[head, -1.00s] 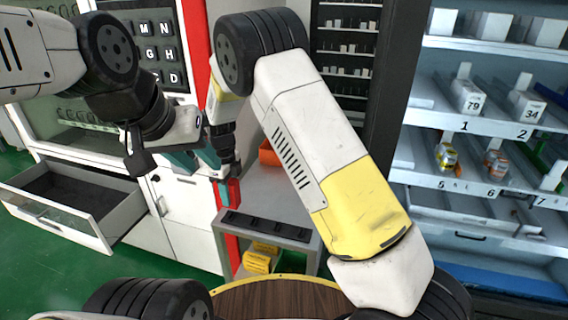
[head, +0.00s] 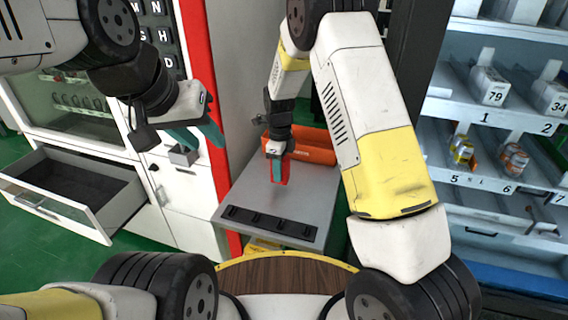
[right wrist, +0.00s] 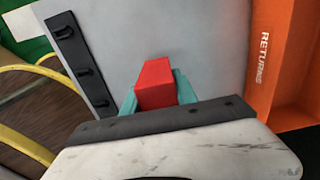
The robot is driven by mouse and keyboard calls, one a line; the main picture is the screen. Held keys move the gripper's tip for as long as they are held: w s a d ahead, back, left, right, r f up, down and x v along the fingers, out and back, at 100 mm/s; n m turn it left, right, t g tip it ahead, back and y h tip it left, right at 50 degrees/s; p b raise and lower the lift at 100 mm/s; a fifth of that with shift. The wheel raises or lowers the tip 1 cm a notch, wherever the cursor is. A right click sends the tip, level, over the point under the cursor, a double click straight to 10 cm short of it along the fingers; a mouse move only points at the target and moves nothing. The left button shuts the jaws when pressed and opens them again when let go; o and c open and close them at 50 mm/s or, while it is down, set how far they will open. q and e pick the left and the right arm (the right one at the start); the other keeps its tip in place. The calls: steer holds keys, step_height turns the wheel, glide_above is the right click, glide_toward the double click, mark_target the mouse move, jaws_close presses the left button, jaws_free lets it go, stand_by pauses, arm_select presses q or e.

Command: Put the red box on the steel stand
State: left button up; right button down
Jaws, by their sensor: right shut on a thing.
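The red box (head: 280,172) is between the teal fingers of my right gripper (head: 279,158), which is shut on it. The right wrist view also shows the red box (right wrist: 157,84) between the fingers, in front of the grey top. The steel stand (head: 240,195) has a flat grey top, and the box is over its middle. I cannot tell whether the box touches the top. My left gripper (head: 198,135) is to the left, in front of the white cabinet, with its teal fingers apart and nothing between them.
An orange returns bin (head: 312,148) is at the back of the stand, also at right in the right wrist view (right wrist: 275,55). A black strip with hooks (head: 268,222) runs along the front edge. An open drawer (head: 70,190) is at left. Shelves (head: 500,120) stand at right.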

mark_target(284, 178)
steer(key=shift+w+d+f, duration=0.1)
steer(key=shift+d, duration=0.55)
steer(key=shift+f, duration=1.7)
steer(key=c, duration=1)
jaws_free()
steer(key=shift+f, duration=0.15)
steer(key=shift+o, duration=0.2)
